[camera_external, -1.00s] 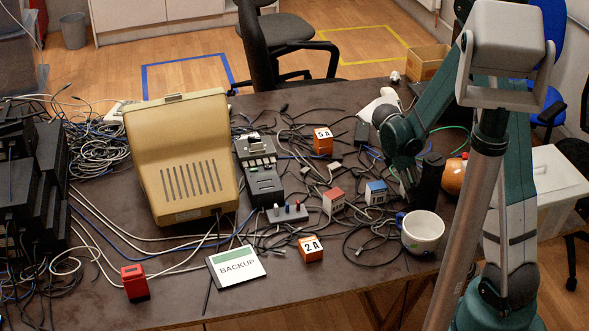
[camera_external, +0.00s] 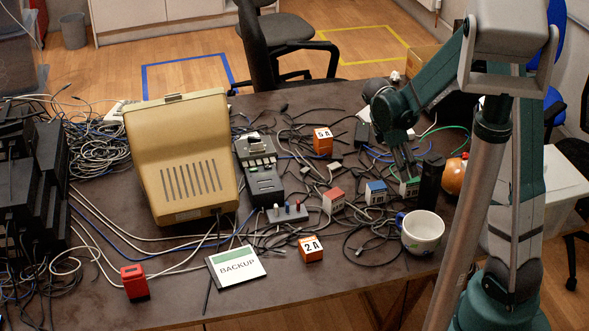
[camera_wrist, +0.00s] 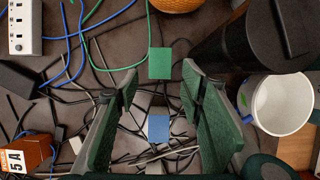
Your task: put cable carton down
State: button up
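A red-topped carton (camera_external: 333,201) is farther left. No label shows which one is the cable carton. My gripper (camera_wrist: 161,82) points down just above this group. Its green-padded fingers are wide apart, with nothing gripped between them. The green and blue tops show in the gap between the fingers.
A black cylinder (camera_external: 429,181) and a white mug (camera_external: 422,232) stand close on the right. An orange round object (camera_external: 454,176) is behind the cylinder. Orange boxes 5A (camera_external: 322,140) and 2A (camera_external: 311,248) stand left. Loose cables cover the table.

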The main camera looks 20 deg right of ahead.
jog(key=shift+v, duration=1.25)
